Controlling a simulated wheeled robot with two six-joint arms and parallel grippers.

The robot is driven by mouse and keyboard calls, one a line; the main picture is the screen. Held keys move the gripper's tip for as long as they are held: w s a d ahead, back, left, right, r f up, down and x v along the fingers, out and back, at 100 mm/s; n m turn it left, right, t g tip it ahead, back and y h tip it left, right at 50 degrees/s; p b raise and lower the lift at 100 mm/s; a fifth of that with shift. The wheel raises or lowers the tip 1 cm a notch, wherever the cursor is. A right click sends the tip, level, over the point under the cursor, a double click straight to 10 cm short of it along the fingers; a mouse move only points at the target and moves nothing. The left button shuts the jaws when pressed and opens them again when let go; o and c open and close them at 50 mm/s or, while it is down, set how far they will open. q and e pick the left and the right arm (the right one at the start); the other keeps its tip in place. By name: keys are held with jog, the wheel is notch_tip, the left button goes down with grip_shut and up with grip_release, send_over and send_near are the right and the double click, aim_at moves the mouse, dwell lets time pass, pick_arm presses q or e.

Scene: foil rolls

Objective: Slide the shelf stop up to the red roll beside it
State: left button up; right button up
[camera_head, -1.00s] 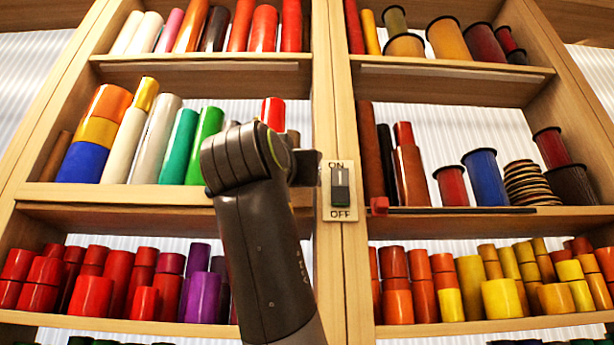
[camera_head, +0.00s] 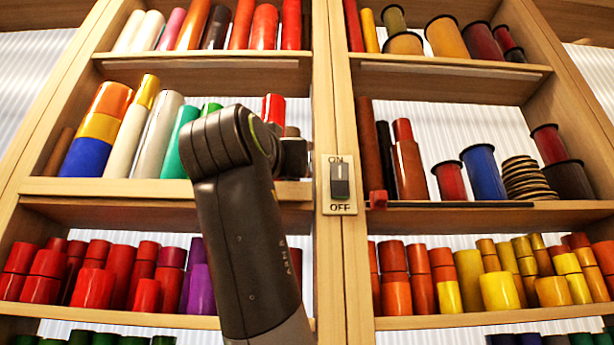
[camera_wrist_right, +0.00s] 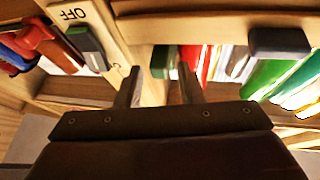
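A red roll (camera_head: 273,108) stands on the left middle shelf (camera_head: 120,188), partly hidden by my right arm. It also shows in the right wrist view (camera_wrist_right: 194,58). A dark block (camera_wrist_right: 279,42), which looks like the shelf stop, sits at the shelf edge in front of the green rolls in the right wrist view. My arm hides that spot in the head view. My right gripper (camera_head: 297,158) is at the right end of this shelf by the post. Its two fingers (camera_wrist_right: 157,92) are apart with nothing seen between them. My left gripper is out of view.
An ON/OFF switch (camera_head: 340,183) is on the post (camera_head: 328,110) just right of my gripper. A small red piece (camera_head: 378,198) sits on the right shelf edge. Green rolls (camera_wrist_right: 268,76) and other rolls crowd the left shelf.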

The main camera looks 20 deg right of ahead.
jog(key=b+v, duration=0.3)
jog(key=v, duration=0.4)
dwell(0.3)
jog(key=shift+w, duration=0.1)
dwell(0.5)
